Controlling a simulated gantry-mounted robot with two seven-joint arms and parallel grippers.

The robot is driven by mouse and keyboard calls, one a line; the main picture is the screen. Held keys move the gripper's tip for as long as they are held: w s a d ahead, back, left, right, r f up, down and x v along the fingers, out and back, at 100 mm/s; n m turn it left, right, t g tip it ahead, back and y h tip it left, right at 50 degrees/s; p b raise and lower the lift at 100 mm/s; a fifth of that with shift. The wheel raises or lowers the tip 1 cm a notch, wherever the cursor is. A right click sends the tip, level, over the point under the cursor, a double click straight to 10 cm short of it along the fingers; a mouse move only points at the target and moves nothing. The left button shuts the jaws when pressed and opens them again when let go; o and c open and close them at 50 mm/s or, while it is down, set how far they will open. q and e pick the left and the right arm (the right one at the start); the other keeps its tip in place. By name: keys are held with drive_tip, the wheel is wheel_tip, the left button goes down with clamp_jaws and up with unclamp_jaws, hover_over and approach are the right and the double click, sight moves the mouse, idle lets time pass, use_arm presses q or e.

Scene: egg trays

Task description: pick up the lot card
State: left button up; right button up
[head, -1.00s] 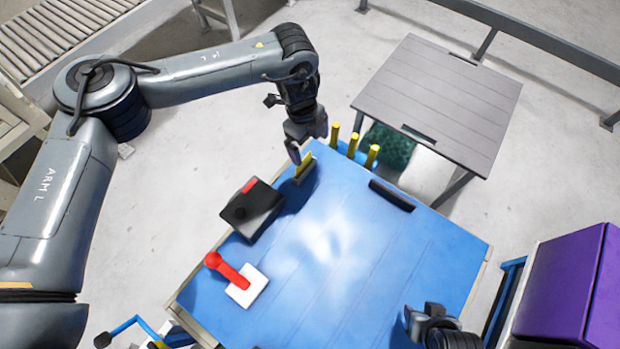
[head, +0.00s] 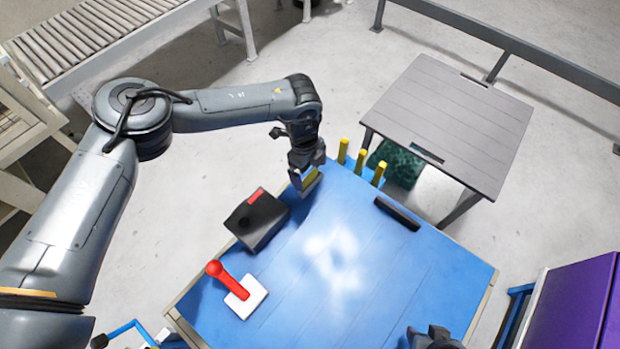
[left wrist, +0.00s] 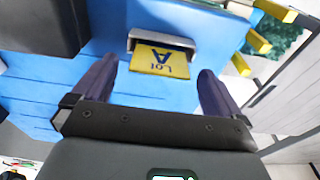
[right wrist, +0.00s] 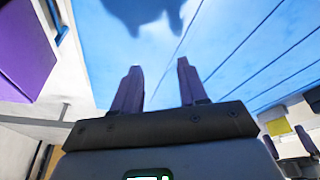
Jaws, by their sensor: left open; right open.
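The lot card is yellow with dark "Lot A" lettering. In the left wrist view the lot card (left wrist: 160,61) stands in a grey holder (left wrist: 160,40) on the blue table, between and just beyond the fingertips. My left gripper (left wrist: 153,80) is open around the line to the card, with nothing held. In the head view my left gripper (head: 303,178) is over the card (head: 311,181) at the table's far left edge and partly hides it. My right gripper (right wrist: 157,72) is open and empty above the blue table; in the head view it shows at the bottom edge (head: 433,336).
A black box with a red tag (head: 257,222) lies close to the left gripper. Several yellow posts (head: 361,160) stand at the far edge, beside a black bar (head: 397,214). The table's middle is clear.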

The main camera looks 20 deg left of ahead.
use_arm(q)
drive_tip(key=shift+d+f, duration=0.1)
drive_tip(key=shift+f, duration=0.85)
drive_tip(key=c, duration=1)
drive_tip(key=shift+c, duration=0.2)
drive_tip(key=shift+r, duration=0.15)
